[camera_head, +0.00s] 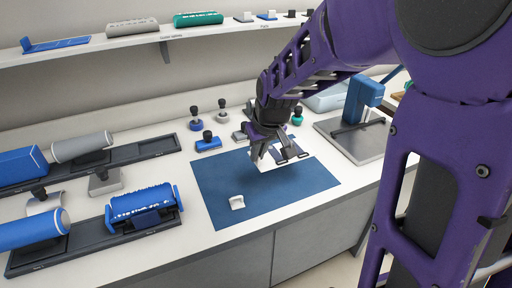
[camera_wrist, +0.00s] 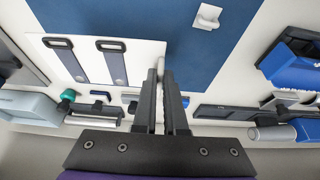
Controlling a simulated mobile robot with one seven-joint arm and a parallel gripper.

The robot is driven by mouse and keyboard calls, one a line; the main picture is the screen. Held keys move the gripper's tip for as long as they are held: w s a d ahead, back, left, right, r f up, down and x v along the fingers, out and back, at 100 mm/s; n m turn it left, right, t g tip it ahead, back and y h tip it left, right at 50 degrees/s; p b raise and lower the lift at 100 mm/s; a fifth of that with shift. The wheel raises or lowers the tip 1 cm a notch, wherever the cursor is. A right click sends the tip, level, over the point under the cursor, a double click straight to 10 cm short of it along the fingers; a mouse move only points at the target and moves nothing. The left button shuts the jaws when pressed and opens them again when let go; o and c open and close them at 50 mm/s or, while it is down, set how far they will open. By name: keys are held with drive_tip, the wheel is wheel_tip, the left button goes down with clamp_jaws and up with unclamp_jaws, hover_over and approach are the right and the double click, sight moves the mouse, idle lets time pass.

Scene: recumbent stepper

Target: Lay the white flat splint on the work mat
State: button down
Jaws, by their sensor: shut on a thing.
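The white flat splint (camera_wrist: 83,62) has two grey straps with dark buckles and fills the left of the wrist view. In the head view the splint (camera_head: 272,161) is partly hidden behind my gripper and its straps. My gripper (camera_wrist: 161,75) is shut on a small light part at the splint's edge; it shows in the head view too (camera_head: 261,151). The splint is over the far right part of the blue work mat (camera_head: 225,180). Whether it touches the mat or hangs just above it, I cannot tell. The mat also shows in the wrist view (camera_wrist: 140,20).
A small white curved piece (camera_head: 237,202) lies on the mat's near left part. Blue and grey rollers on dark rails (camera_head: 140,150) stand at left. Small stamp-like tools (camera_head: 208,141) stand behind the mat. A blue device on a grey base (camera_head: 355,138) stands at right.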

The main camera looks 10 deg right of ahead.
sight(261, 170)
wheel_tip(261, 170, down, 5)
drive_tip(key=b, duration=0.4)
drive_tip(key=shift+f, duration=0.15)
drive_tip(key=shift+f+b, duration=0.4)
drive_tip(key=shift+f, duration=0.7)
drive_tip(key=shift+f, duration=0.75)
idle(0.6)
drive_tip(key=c, duration=0.6)
unclamp_jaws()
drive_tip(key=shift+r, duration=0.1)
drive_tip(key=shift+p+v, duration=2.5)
drive_tip(key=shift+v, duration=1)
